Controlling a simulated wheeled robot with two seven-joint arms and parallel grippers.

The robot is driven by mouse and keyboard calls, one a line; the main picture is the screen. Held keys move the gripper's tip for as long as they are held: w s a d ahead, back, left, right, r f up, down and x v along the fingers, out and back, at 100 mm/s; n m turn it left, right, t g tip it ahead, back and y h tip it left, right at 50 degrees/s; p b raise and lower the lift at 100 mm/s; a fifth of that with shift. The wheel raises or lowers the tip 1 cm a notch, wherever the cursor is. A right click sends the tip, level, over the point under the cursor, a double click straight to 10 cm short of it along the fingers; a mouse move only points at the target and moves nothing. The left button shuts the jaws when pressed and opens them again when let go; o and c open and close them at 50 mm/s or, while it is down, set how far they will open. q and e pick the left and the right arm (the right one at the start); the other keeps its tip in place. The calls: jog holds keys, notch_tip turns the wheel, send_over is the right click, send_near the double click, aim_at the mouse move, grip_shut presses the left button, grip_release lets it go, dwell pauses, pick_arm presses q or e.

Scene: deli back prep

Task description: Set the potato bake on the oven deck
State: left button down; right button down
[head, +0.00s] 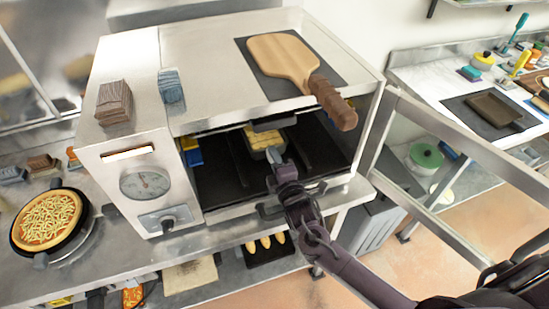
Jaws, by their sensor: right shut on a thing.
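The potato bake (261,138) is a small pan with a yellow top inside the open oven. It is in the middle of the dark oven deck (231,181), under the top edge of the opening. My right gripper (274,157) reaches in through the oven mouth and is shut on the near edge of the pan. Whether the pan's underside touches the deck cannot be told. My left gripper is not in view.
The oven (139,168) has a dial on its front. A wooden peel (283,55) lies on top, its brown handle overhanging the opening. A pizza pan (48,219) stands left. Bare deck shows beside the potato bake. A metal rail (462,172) runs at right.

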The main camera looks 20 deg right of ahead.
dwell(0.3)
jog(key=c, duration=1.1)
grip_release()
jog(key=shift+o, duration=0.2)
jog(key=shift+f, duration=0.2)
jog(key=shift+s, duration=0.1)
jog(key=shift+c, duration=1.3)
jog(key=shift+s, duration=0.1)
jog(key=shift+r, duration=0.25)
